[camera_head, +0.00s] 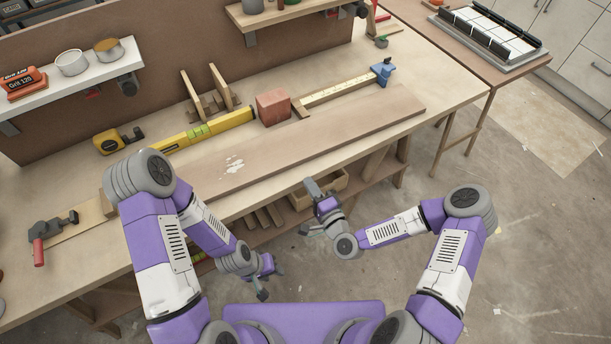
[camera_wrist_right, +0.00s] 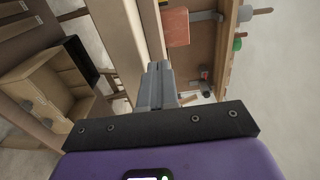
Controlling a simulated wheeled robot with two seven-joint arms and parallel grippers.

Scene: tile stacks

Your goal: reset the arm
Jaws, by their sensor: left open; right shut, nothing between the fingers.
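My left gripper (camera_head: 271,281) hangs in front of the workbench at the lower middle of the head view. It is open and holds nothing. My right gripper (camera_head: 312,190) is higher and to the right, just off the bench's front edge. It is shut with nothing in it. In the right wrist view its fingers (camera_wrist_right: 157,85) lie together in front of the bench edge. Both arms are bent at the elbow, and neither gripper touches anything that I can make out.
The workbench (camera_head: 450,88) carries a long board (camera_head: 300,137), a reddish block (camera_head: 273,107), a yellow level (camera_head: 205,130), a tape measure (camera_head: 110,141) and a clamp (camera_head: 50,232). A wooden box (camera_head: 327,190) sits below the bench top, close to my right gripper. Floor at the right is free.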

